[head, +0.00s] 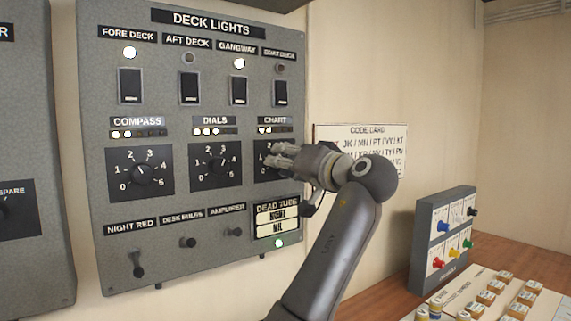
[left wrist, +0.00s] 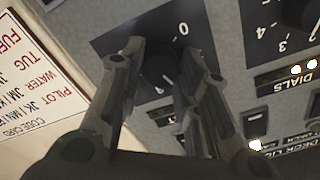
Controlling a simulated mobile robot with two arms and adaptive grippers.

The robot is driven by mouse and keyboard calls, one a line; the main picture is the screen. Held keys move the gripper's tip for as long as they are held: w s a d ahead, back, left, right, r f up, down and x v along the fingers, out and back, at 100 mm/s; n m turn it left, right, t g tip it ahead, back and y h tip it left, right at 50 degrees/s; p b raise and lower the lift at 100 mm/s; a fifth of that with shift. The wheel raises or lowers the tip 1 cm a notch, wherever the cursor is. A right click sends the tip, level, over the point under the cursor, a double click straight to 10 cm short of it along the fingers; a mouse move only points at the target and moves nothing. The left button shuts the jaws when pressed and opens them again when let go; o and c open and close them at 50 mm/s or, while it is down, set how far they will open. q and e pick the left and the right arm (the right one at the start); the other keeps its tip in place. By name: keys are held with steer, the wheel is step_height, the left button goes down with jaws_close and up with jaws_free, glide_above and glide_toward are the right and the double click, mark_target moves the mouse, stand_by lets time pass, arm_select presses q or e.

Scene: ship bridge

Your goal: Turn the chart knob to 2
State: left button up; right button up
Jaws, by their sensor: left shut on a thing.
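The chart knob is on the grey deck lights panel (head: 225,85), under the CHART label (head: 275,120). In the head view my left gripper (head: 272,158) covers most of its black dial plate (head: 262,176). In the left wrist view the dark round chart knob (left wrist: 160,68) sits between the two fingers of my left gripper (left wrist: 165,85), which is shut on it. That view is upside down, and a 0 shows beside the knob. The pointer is hidden, so its setting cannot be read. A short row of small lamps (head: 268,129) above the dial is partly lit.
The dials knob (head: 215,167) and compass knob (head: 141,174) are to the left on the panel. The dead tube display (head: 277,218) is just below my gripper. A code card (head: 385,134) hangs on the wall at right. A grey box with coloured knobs (head: 443,240) stands on the desk.

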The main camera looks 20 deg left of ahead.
arm_select(q)
steer(key=shift+f+n, duration=0.25)
steer(key=shift+n, duration=0.25)
steer(key=o, duration=1)
steer(key=shift+r, duration=0.15)
steer(key=shift+d, duration=0.1)
steer(key=v, duration=0.7)
steer(key=shift+s, duration=0.15)
steer(key=shift+d, duration=0.15)
